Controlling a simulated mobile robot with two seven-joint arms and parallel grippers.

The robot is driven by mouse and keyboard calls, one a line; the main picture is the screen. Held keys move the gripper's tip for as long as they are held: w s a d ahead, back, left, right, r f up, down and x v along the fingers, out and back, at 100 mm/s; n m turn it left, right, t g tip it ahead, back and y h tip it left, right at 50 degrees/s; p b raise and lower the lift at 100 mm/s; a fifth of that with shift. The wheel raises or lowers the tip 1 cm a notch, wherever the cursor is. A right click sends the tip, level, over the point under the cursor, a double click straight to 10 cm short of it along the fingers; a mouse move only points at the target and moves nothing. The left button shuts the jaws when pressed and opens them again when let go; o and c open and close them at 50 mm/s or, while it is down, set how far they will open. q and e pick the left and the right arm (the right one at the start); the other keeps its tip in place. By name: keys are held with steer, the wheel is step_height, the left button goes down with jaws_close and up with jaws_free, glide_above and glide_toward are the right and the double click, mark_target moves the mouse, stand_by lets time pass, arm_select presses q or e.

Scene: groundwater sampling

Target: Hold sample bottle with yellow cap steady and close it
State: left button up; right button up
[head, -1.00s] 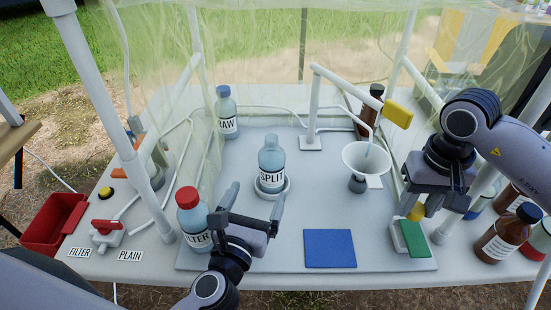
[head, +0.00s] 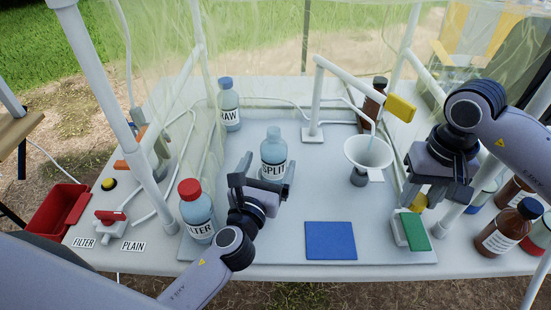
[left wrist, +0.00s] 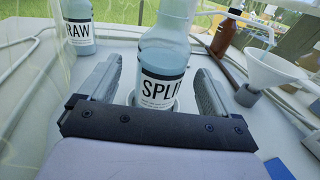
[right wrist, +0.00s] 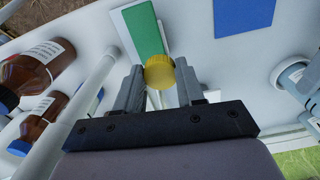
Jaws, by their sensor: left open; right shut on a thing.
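The SPLIT sample bottle (head: 274,155) stands upright on the worktop, pale blue with no cap visible on its neck; it also shows in the left wrist view (left wrist: 165,60). My left gripper (head: 262,172) is open, with one finger on each side of the bottle's lower body. In the left wrist view gaps show between the fingers and the bottle. The yellow cap (right wrist: 159,71) is between the fingertips of my right gripper (right wrist: 160,82), which is shut on it. In the head view the cap (head: 418,203) is beside the green and white block (head: 416,231).
The red-capped FILTER bottle (head: 196,212) stands close left of my left arm. The RAW bottle (head: 228,105) is behind. A blue pad (head: 330,241) lies in front. Brown bottles (head: 508,230) crowd the right.

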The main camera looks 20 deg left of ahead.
arm_select(q)
steer(key=shift+w, duration=0.2)
steer(key=shift+w, duration=0.1)
steer(key=shift+w+r, duration=0.1)
steer(key=shift+w, duration=2.45)
steer(key=c, duration=1.2)
steer(key=shift+r, duration=0.1)
